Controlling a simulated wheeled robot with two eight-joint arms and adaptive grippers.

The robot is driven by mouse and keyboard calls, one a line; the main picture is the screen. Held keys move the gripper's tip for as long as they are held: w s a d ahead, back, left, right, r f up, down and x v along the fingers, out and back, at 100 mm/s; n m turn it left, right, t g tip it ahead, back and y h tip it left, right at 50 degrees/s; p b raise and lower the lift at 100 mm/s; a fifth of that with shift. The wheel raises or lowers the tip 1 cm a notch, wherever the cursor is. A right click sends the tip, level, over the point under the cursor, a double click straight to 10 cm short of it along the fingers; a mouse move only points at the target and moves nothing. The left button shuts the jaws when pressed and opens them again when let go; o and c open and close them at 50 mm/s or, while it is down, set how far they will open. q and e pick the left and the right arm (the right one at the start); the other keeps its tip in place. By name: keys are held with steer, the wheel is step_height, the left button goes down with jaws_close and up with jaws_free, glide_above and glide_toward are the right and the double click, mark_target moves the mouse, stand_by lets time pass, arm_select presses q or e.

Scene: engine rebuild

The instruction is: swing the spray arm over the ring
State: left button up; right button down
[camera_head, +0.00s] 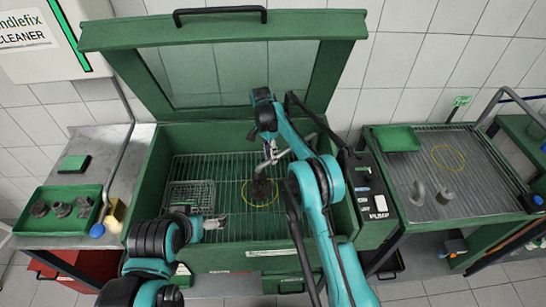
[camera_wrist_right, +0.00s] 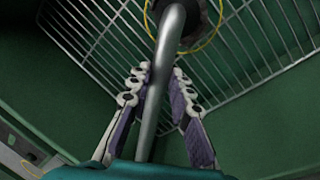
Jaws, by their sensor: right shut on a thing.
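The spray arm is a bent grey metal pipe; in the right wrist view the pipe (camera_wrist_right: 158,85) runs between my right gripper's fingers (camera_wrist_right: 160,85). My right gripper (camera_head: 270,158) is shut on it, inside the open green washer cabinet. The yellow ring (camera_head: 260,192) lies on the cabinet's wire grate, around a dark part (camera_head: 261,187). In the right wrist view the pipe's far end overlaps the ring (camera_wrist_right: 205,45) and hides some of the dark part. My left gripper (camera_head: 216,223) is open and empty at the left of the grate, apart from the ring.
A wire basket (camera_head: 190,194) stands at the grate's left. The raised lid (camera_head: 225,30) is behind. A green tray of dark parts (camera_head: 62,210) sits left. The right drain table (camera_head: 480,190) has another yellow ring and grey metal pieces.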

steer(key=shift+w+a+r, duration=0.1)
steer(key=shift+w, duration=0.05)
steer(key=c, duration=1.6)
jaws_free()
steer(key=shift+o, duration=1.2)
steer(key=shift+w, duration=0.1)
steer(key=shift+s, duration=0.2)
